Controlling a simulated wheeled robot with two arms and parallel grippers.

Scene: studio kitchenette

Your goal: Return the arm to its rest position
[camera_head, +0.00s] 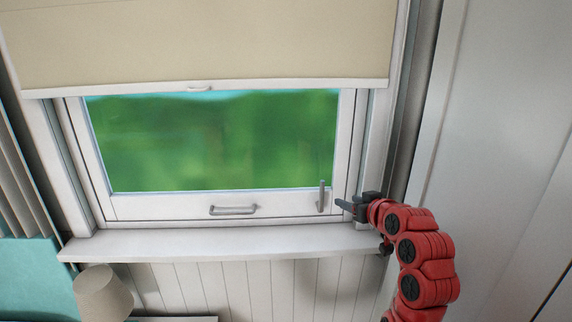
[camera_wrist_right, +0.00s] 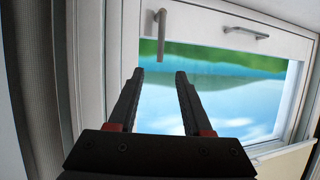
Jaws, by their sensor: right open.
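My right gripper (camera_head: 345,205) is at the lower right of the window, with its red arm coming up from the bottom right. It points left at the grey upright window latch (camera_head: 321,196) and stands a little to the right of it. In the right wrist view the two dark fingers (camera_wrist_right: 160,76) are apart with nothing between them. The latch (camera_wrist_right: 161,36) shows just beyond the fingertips there, and I see a gap. My left gripper is not in view.
The white window frame (camera_head: 150,206) has a grey bar handle (camera_head: 233,210). A beige blind (camera_head: 200,40) covers its upper part. The white sill (camera_head: 200,244) runs below the gripper. A lamp shade (camera_head: 103,293) is at the lower left. A white panel (camera_head: 500,150) stands right of the arm.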

